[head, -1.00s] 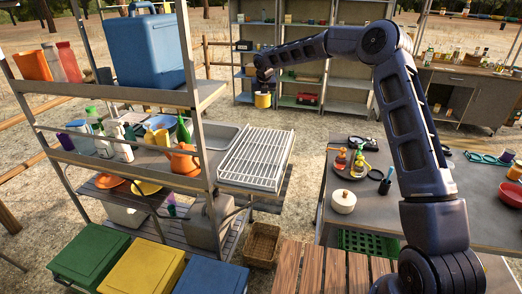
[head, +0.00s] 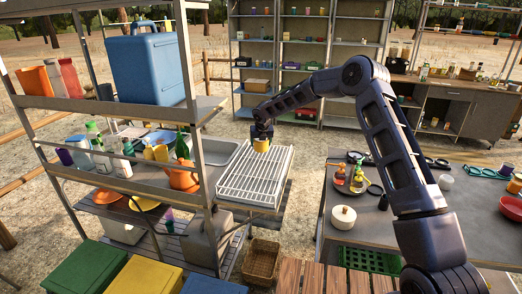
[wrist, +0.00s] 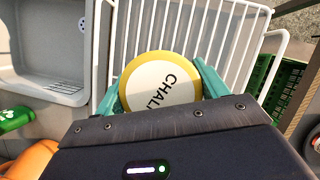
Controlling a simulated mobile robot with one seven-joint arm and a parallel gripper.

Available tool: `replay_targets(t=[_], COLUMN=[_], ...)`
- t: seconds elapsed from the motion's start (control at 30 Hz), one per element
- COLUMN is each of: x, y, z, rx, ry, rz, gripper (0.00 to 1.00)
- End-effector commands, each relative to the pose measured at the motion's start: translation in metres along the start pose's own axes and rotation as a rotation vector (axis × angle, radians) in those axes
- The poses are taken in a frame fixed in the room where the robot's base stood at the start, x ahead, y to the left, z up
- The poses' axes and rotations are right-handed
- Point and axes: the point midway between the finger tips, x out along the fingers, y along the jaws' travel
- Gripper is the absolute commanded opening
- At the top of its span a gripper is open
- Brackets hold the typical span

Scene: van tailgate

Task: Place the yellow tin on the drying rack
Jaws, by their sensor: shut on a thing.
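The yellow tin (head: 261,146) is held in my gripper (head: 262,136) over the far part of the white wire drying rack (head: 252,184). In the wrist view the tin's pale round lid (wrist: 160,88) with dark lettering sits between the two teal fingers of my gripper (wrist: 161,85). The rack's white bars (wrist: 225,40) show beyond and below it. The tin's underside is hidden, so I cannot tell whether it touches the bars.
The grey sink (head: 222,150) lies left of the rack. A table (head: 390,235) with a white pot (head: 344,217) is at right. The rack's near part is clear.

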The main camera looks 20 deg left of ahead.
Motion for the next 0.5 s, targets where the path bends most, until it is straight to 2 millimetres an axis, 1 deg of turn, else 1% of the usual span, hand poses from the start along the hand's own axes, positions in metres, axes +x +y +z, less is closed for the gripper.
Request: replay_targets(t=[0.3,0.5], x=[0.035,0.037], y=[0.000,0.000], z=[-0.014,-0.015], rx=[0.000,0.001], ry=[0.001,0.000], rz=[0.001,0.001], gripper=[0.44,0.44])
